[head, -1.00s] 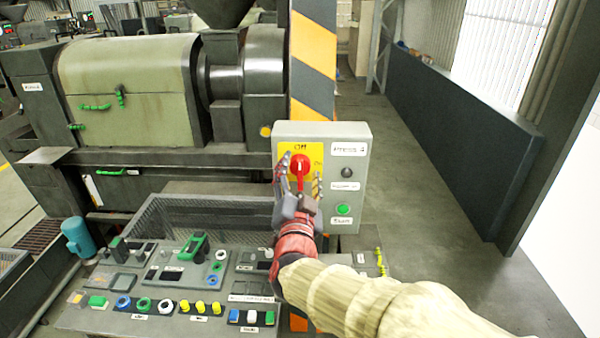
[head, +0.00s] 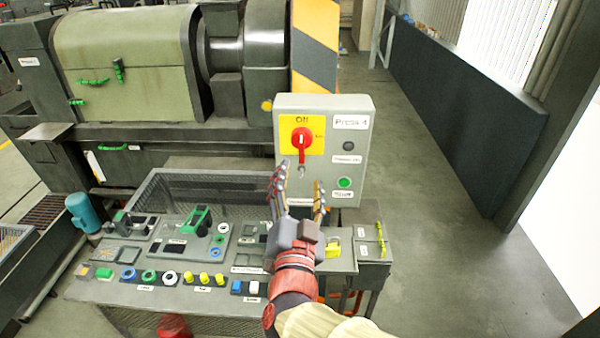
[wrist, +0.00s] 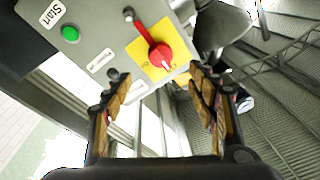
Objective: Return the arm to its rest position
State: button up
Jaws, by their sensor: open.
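My gripper (head: 299,192) is open and empty in front of the lower part of a grey switch box. The box (head: 358,103) carries a red rotary switch (head: 302,138) on a yellow plate, with its handle pointing down in the head view. The fingertips are below the switch and apart from it. In the wrist view, the red switch (wrist: 160,55) is beyond the open fingers (wrist: 155,85), with clear space between them. The gripper and arm hide part of the console below the box.
A console (head: 190,310) with several buttons lies below and left of my gripper. A wire-mesh bin (head: 200,185) is behind it. A striped post (head: 314,50) stands behind the box. The press (head: 120,70) is at upper left. Open floor (head: 440,240) is on the right.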

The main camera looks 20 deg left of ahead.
dwell(0.4)
jog(key=s+a+f+n+g+y, duration=0.2)
jog(key=s+a+f+n+g, duration=0.15)
jog(key=f, duration=0.25)
jog(key=s+a+f+n+g+y, duration=0.2)
jog(key=a+f+g, duration=0.2)
jog(key=f, duration=0.2)
jog(key=s+d+f+n+g+h, duration=0.1)
jog(key=s+d+f+n+g, duration=0.25)
jog(key=s+g, duration=0.2)
jog(key=s+d+f+g+h, duration=0.1)
jog(key=s+d+h, duration=0.25)
jog(key=d, duration=0.85)
jog(key=s+d+f+g+h, duration=0.15)
jog(key=s+d, duration=0.25)
jog(key=d, duration=0.7)
jog(key=d+r+m+t+h, duration=0.1)
jog(key=d+r+m, duration=0.1)
jog(key=d, duration=0.5)
jog(key=d+r+m+t+h, duration=0.1)
jog(key=d+r+m, duration=0.2)
jog(key=d, duration=0.5)
jog(key=shift+s+r+h, duration=0.3)
jog(key=shift+r+h, duration=0.1)
jog(key=shift+r, duration=0.35)
